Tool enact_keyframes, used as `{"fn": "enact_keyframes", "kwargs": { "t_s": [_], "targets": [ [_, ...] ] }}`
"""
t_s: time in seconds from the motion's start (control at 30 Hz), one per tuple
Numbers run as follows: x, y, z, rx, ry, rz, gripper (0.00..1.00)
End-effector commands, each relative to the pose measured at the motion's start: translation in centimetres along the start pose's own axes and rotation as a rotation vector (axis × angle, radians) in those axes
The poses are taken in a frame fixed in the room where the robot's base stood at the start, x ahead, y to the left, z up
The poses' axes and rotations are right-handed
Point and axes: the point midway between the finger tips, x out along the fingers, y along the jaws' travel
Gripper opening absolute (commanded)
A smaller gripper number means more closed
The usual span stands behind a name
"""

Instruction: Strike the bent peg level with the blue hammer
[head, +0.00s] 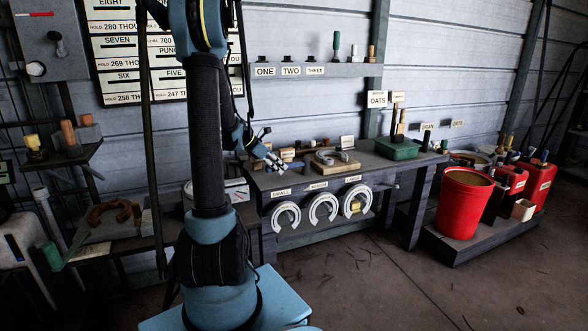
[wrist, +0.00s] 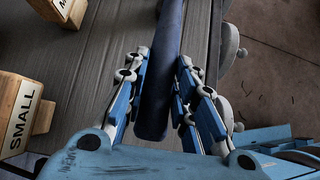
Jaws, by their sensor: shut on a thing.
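My gripper (head: 272,160) is over the left part of the workbench (head: 262,180) in the head view. In the wrist view my gripper (wrist: 162,60) has its fingers on both sides of a dark blue handle (wrist: 155,105), and is shut on it. I take this to be the blue hammer. The handle runs up out of the top of the wrist view, and its head is not visible there. On the bench, right of my gripper, a wooden board (head: 345,167) carries a grey horseshoe (head: 329,156). I cannot make out the bent peg in either view.
Wooden blocks labelled SMALL (wrist: 22,112) and M (wrist: 68,10) stand left of the handle. Several horseshoes (head: 286,217) hang on the bench front. A green tray (head: 398,149) is at the bench's right; a red bucket (head: 465,203) stands beyond. The floor in front is mostly clear.

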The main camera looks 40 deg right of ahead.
Motion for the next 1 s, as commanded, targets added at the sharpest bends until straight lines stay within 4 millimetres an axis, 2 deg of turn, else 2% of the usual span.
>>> {"fn": "enact_keyframes", "kwargs": {
  "t_s": [1.0],
  "targets": [
    [-2.2, 0.0, 2.1, 0.0, -0.001, 0.0, 0.0]
  ]
}}
